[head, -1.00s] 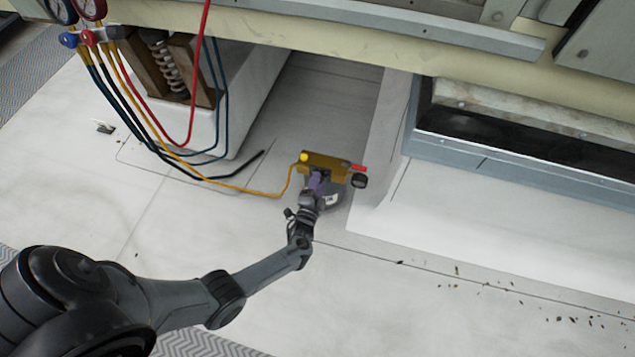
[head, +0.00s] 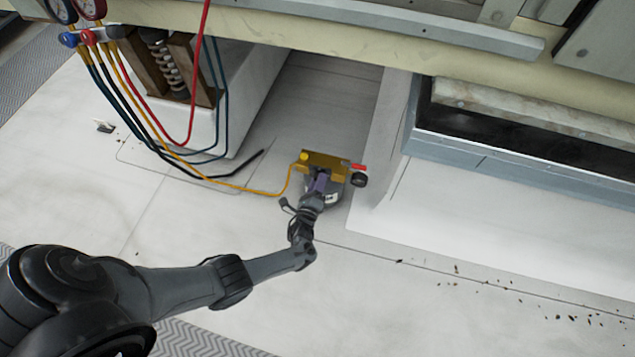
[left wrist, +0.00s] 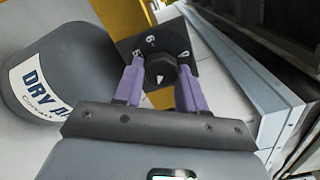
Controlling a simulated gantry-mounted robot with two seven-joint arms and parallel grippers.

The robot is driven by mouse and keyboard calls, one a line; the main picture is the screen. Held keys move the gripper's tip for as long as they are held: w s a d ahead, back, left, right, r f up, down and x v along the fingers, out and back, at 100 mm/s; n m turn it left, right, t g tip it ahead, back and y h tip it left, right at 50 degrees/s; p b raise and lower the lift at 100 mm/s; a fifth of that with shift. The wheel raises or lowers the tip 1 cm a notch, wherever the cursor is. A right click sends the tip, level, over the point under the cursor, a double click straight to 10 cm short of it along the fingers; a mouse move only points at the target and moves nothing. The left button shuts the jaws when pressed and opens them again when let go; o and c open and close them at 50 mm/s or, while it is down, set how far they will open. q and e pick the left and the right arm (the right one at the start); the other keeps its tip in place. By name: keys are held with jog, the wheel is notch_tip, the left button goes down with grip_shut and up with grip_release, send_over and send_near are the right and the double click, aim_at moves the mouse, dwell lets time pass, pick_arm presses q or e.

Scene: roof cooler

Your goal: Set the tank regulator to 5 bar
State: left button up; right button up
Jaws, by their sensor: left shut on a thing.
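The tank regulator is a yellow block (head: 326,159) on the grey tank (head: 330,197) at the centre of the head view. In the left wrist view, its dark dial plate (left wrist: 128,45) carries white marks that look like numbers, partly unreadable. The dark round knob (left wrist: 160,68) has a white pointer towards the bottom of that picture. My left gripper (left wrist: 161,73), with purple fingers, is shut on the knob, one finger on each side. In the head view the left gripper (head: 319,181) hides the dial. The tank (left wrist: 60,75) shows a "DRY" label. My right gripper is not in view.
A yellow hose (head: 255,190) runs from the regulator to the gauge manifold (head: 86,36) at upper left. A red handle (head: 358,166) and a black round part (head: 359,180) stick out right. A metal duct edge (head: 520,160) lies further right.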

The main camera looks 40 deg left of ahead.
pick_arm(q)
jog(key=m, duration=2)
jog(key=shift+s+a+f+b, duration=0.2)
jog(key=shift+a+b, duration=0.1)
jog(key=shift+b, duration=0.1)
jog(key=shift+m, duration=0.3)
jog(key=o, duration=0.8)
jog(key=shift+o, duration=1)
jog(key=shift+w+r, duration=0.1)
